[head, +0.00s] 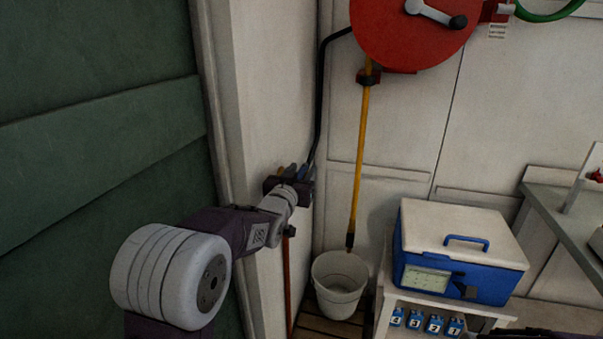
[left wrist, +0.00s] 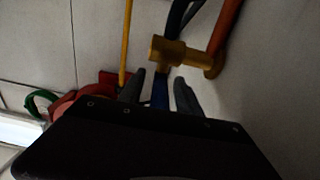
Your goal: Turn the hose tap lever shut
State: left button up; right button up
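The hose tap is a brass body (left wrist: 185,56) on an orange-red pipe (left wrist: 224,30) in the left wrist view. Its blue lever (left wrist: 160,92) shows just below the brass body. My left gripper (left wrist: 159,82) has its two dark fingers apart, one on each side of the blue lever, with visible gaps. In the head view my left gripper (head: 303,175) is at the tap by the wall corner and hides most of it. The lower end of the lever is hidden by the gripper body. My right gripper is not in view.
A yellow hose (head: 361,150) hangs from a red reel (head: 415,30) towards a white bucket (head: 340,285). A black hose (head: 320,95) runs down to the tap. A blue-and-white cooler (head: 460,250) stands on a white stand at right. A green door (head: 90,130) is at left.

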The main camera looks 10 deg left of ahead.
pick_arm(q)
jog(key=s, duration=0.9)
jog(key=shift+a+b, duration=0.25)
jog(key=shift+b, duration=0.05)
jog(key=s+f+g+y, duration=0.1)
jog(key=s+f+g, duration=0.3)
jog(key=f, duration=0.6)
jog(key=s+f+g, duration=0.5)
jog(key=f, duration=0.5)
jog(key=s+f+g, duration=0.4)
jog(key=s+f, duration=0.1)
jog(key=s, duration=0.3)
jog(key=s+f+g, duration=0.3)
jog(key=s+f, duration=0.2)
jog(key=s, duration=0.3)
notch_tip(320, 180, up, 17)
jog(key=s+p, duration=0.1)
jog(key=p, duration=1.6)
jog(key=shift+d+n+g, duration=0.3)
jog(key=shift+n+g, duration=0.1)
